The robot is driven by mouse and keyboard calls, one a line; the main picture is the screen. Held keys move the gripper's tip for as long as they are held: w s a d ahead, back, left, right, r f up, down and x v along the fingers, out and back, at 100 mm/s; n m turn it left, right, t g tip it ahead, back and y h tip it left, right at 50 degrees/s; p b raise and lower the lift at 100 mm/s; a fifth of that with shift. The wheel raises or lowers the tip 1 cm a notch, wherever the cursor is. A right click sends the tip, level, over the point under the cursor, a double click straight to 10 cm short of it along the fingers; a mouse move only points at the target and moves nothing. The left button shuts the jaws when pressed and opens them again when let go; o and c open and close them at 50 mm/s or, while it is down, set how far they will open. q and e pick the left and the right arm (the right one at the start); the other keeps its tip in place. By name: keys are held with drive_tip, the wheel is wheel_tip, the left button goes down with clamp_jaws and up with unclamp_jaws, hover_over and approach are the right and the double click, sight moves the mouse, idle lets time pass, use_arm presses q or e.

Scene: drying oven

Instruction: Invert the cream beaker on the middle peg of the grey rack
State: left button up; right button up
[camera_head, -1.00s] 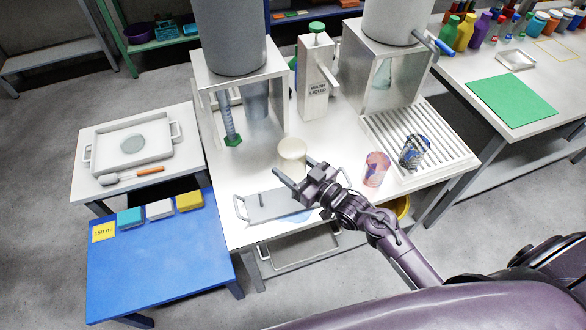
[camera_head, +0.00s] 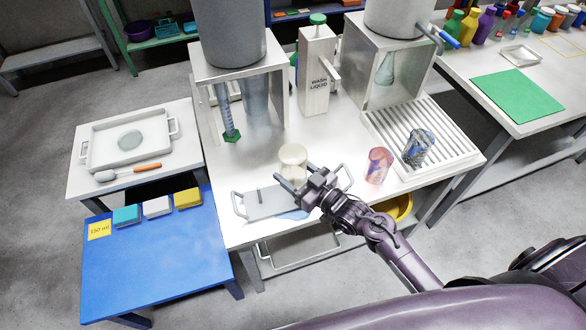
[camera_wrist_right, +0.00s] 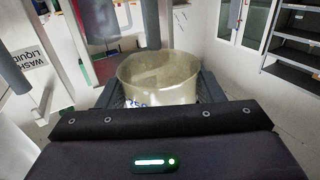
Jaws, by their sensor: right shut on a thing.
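The cream beaker (camera_head: 293,154) stands mouth up on the white worktable, just behind the grey rack. My right gripper (camera_head: 292,174) reaches it from the front and is shut on it. In the right wrist view the open mouth of the cream beaker (camera_wrist_right: 158,72) faces up, between the two dark fingers. The grey rack (camera_head: 262,205) is a flat plate with a loop handle at each end. My right gripper and forearm cover its right part. I cannot make out its middle peg clearly. My left gripper is not in view.
A pinkish glass (camera_head: 378,166) and a patterned glass (camera_head: 417,148) stand to the right, the latter on a ribbed white drainer (camera_head: 455,150). The wash liquid dispenser (camera_head: 315,75) stands behind. A blue table (camera_head: 160,260) is at the left.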

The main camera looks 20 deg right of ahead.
drive_tip(key=shift+f+b, duration=3)
drive_tip(key=shift+f, duration=1.15)
drive_tip(key=shift+f, duration=0.15)
drive_tip(key=o, duration=1.1)
drive_tip(key=shift+o, duration=0.2)
drive_tip(key=shift+d, duration=0.1)
